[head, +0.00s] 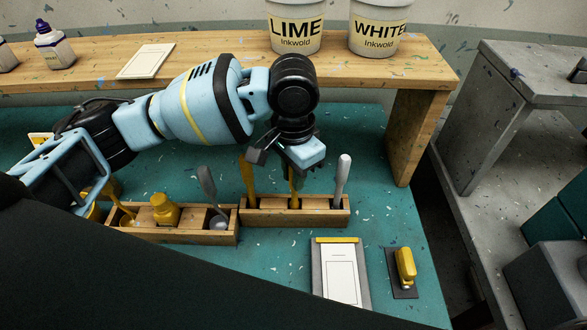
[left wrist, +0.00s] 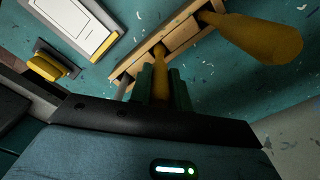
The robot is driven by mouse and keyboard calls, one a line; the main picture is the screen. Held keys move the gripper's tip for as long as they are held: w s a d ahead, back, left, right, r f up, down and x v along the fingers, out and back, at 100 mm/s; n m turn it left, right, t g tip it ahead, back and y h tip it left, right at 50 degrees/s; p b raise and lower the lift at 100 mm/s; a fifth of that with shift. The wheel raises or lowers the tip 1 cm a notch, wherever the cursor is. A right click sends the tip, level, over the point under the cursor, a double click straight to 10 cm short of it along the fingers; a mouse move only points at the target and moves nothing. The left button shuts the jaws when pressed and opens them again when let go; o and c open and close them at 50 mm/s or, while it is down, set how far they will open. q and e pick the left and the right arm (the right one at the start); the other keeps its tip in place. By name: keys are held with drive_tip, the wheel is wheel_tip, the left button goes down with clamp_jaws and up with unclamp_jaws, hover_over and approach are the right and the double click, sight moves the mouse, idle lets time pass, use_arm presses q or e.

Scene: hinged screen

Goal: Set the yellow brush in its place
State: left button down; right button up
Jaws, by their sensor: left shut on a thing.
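My left gripper (head: 294,172) is shut on the yellow brush (head: 294,187), above the right-hand wooden rack (head: 320,218). The brush stands about upright, and its lower end reaches the rack's middle compartment. I cannot tell whether it rests on the bottom. In the left wrist view the brush handle (left wrist: 160,62) sits between the green fingers, with the rack (left wrist: 182,38) beyond it. Another yellow handle (head: 249,184) stands in the rack's left compartment and looms large in the left wrist view (left wrist: 262,38). A pale grey handle (head: 342,175) stands in the right compartment. My right gripper is not in view.
A second wooden rack (head: 190,237) at left holds a yellow bottle (head: 164,209) and a dark grey utensil (head: 207,187). A framed card (head: 341,275) and a yellow-handled tool (head: 404,265) lie in front. A wooden shelf (head: 415,75) with paint tubs stands behind.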

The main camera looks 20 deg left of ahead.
use_arm(q)
drive_tip(key=shift+f, duration=0.7)
drive_tip(key=c, duration=1.2)
unclamp_jaws()
drive_tip(key=shift+c, duration=0.2)
drive_tip(key=shift+r, duration=0.1)
wheel_tip(320, 180, up, 8)
drive_tip(key=shift+f, duration=0.15)
drive_tip(key=shift+s+f, duration=0.1)
